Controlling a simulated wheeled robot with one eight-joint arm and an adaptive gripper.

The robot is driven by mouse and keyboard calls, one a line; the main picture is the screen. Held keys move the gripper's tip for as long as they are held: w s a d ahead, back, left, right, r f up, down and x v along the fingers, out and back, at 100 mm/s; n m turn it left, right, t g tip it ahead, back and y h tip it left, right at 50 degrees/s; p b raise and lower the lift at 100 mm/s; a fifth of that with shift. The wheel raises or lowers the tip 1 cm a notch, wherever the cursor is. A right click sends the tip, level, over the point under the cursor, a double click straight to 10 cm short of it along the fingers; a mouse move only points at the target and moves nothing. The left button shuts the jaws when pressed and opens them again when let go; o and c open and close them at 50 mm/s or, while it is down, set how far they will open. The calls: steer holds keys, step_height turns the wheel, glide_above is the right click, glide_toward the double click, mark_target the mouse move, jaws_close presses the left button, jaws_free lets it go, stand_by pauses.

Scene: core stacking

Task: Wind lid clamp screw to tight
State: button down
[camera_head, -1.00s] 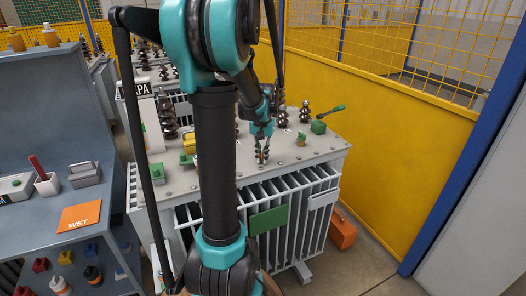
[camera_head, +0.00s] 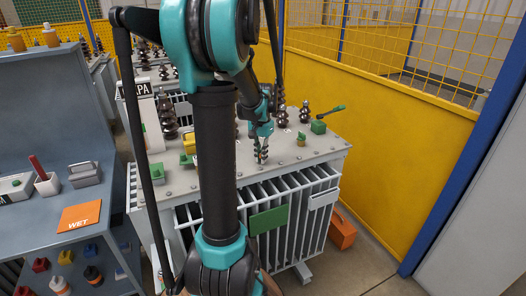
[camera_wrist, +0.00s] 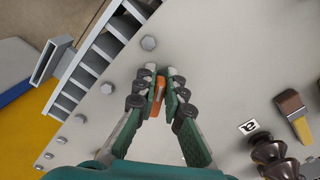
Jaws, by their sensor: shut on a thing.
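The grey transformer lid (camera_head: 205,183) lies flat, with several bolt heads along its edges. My gripper (camera_head: 262,160) points down at the lid near its front edge. In the wrist view the two jointed fingers of my gripper (camera_wrist: 159,75) are closed around a slim orange piece (camera_wrist: 154,97), which shows between them. The fingers hide part of the orange piece. I cannot tell whether it is the clamp screw itself or how deep it sits.
Dark ribbed bushings (camera_head: 305,112) and a green lever valve (camera_head: 319,127) stand on the lid. A brush (camera_wrist: 294,112) lies on it. Cooling fins (camera_head: 300,215) hang below the front edge. A yellow fence (camera_head: 385,150) closes the right side; a grey bench (camera_head: 40,215) stands at left.

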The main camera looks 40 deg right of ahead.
steer(key=shift+w+m, duration=0.2)
steer(key=shift+m, duration=1)
steer(key=shift+w+m, duration=0.2)
steer(key=shift+m, duration=1.2)
steer(key=shift+m, duration=0.3)
steer(key=c, duration=1.5)
jaws_free()
steer(key=shift+c, duration=0.2)
